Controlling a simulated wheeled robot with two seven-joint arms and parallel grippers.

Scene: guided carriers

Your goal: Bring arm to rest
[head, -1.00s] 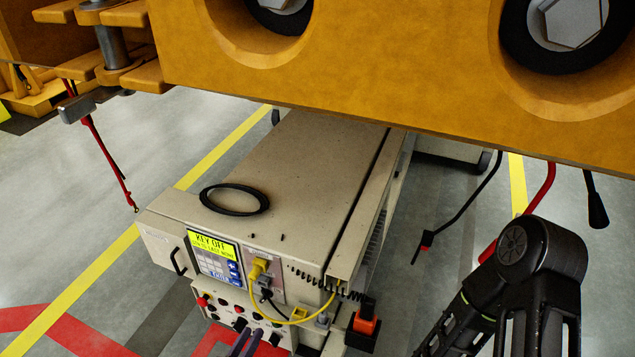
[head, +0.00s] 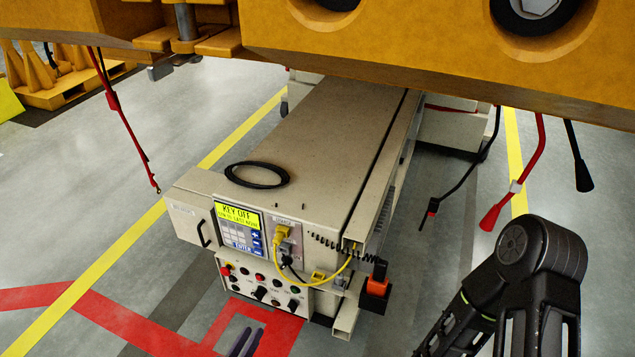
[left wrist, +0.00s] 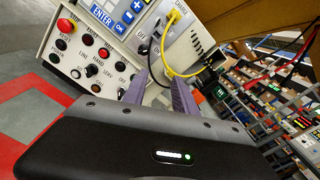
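The beige carrier (head: 305,150) stands under the yellow machine, its control panel facing me. Its lit display (head: 238,216) reads KEY OFF. My left gripper (head: 245,342) shows only as two dark fingertips at the bottom edge of the head view, in front of the carrier's lower panel. In the left wrist view my left gripper (left wrist: 162,92) has its two purple-grey fingers apart, with nothing seen between them. The panel's buttons and switches (left wrist: 92,62) lie beyond and to the left of the fingers. My right arm (head: 535,260) shows at lower right; its gripper is out of view.
A yellow plug with a yellow cable (head: 284,237) is in the panel. A black cable loop (head: 257,174) lies on the carrier's top. The heavy yellow machine (head: 400,55) overhangs the carrier. Open floor (head: 90,220) lies to the left.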

